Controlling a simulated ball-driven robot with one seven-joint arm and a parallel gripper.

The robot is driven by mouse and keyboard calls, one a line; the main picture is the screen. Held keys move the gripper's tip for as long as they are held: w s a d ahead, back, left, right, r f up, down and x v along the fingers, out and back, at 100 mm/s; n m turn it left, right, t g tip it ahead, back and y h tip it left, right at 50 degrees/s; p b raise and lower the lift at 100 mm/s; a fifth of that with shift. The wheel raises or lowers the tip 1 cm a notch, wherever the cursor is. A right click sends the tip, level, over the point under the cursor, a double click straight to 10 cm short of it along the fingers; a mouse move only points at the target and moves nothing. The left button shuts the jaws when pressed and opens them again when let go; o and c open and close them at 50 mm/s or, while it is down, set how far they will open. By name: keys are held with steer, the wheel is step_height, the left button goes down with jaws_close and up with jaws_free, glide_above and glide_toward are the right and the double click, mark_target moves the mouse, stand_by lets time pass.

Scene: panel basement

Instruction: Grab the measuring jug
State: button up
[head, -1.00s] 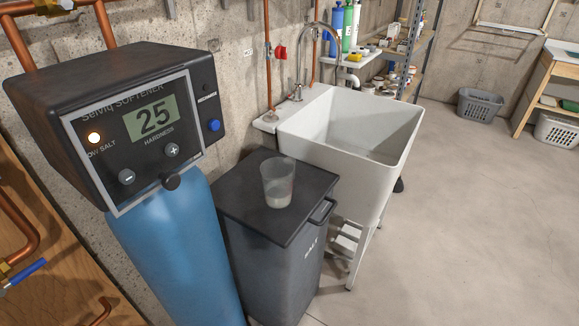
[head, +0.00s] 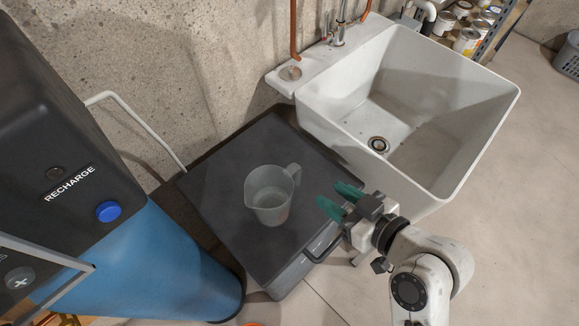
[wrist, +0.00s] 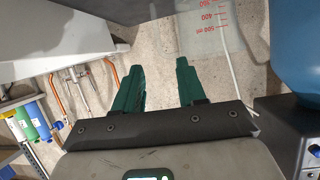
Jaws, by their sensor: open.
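The measuring jug (head: 268,203) is a clear grey cup with a side handle, standing upright on the dark lid of the salt bin (head: 225,185). Its handle points to the upper right in the head view. Part of the jug, with red scale marks, shows at the top of the wrist view (wrist: 208,18). My gripper (head: 331,195) has green fingers spread apart, with nothing between them. It is to the right of the jug, over the bin's handle side, apart from the jug. Both fingers (wrist: 155,75) also show in the wrist view.
The white sink (head: 455,75) stands right behind the bin, its rim near my arm. The blue softener tank (head: 150,265) and its control head (head: 60,130) stand on the left. A bin handle (head: 325,240) sticks out at the front.

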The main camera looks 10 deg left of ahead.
steer(key=shift+p+x, duration=0.85)
steer(key=shift+x, duration=4.65)
steer(key=shift+w+d, duration=0.1)
jaws_close()
